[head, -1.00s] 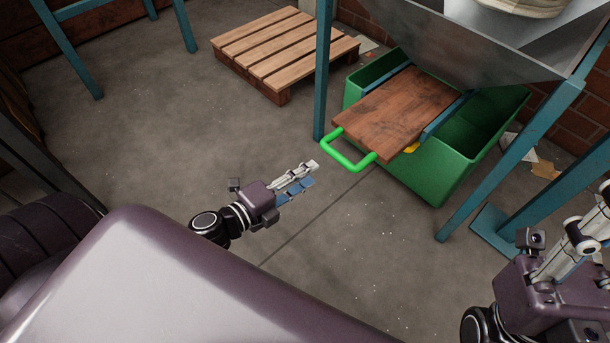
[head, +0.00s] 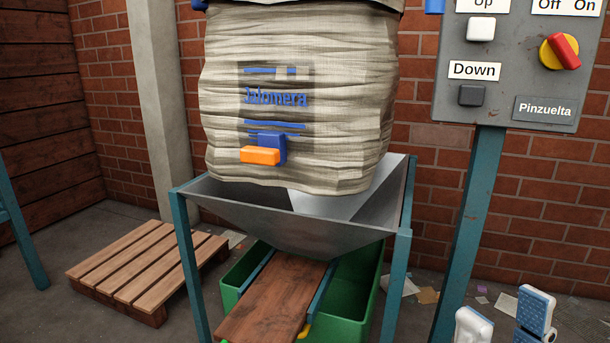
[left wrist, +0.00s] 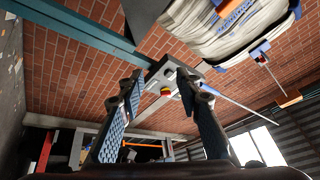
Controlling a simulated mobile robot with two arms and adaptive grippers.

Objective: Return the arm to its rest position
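My right gripper (head: 504,318) shows at the bottom right corner of the head view. Only its fingertips are in the frame; they stand apart with nothing seen between them. My left gripper (left wrist: 157,80) shows in the left wrist view. Its two blue-padded fingers are spread wide and empty, pointing up toward the brick wall. The left arm is out of the head view.
A metal hopper (head: 330,233) stands on teal legs under a big hanging sack (head: 345,110). Below are a wooden slide board (head: 275,300) and a green bin (head: 352,300). A control box (head: 500,100) is at right, a pallet (head: 150,265) at left.

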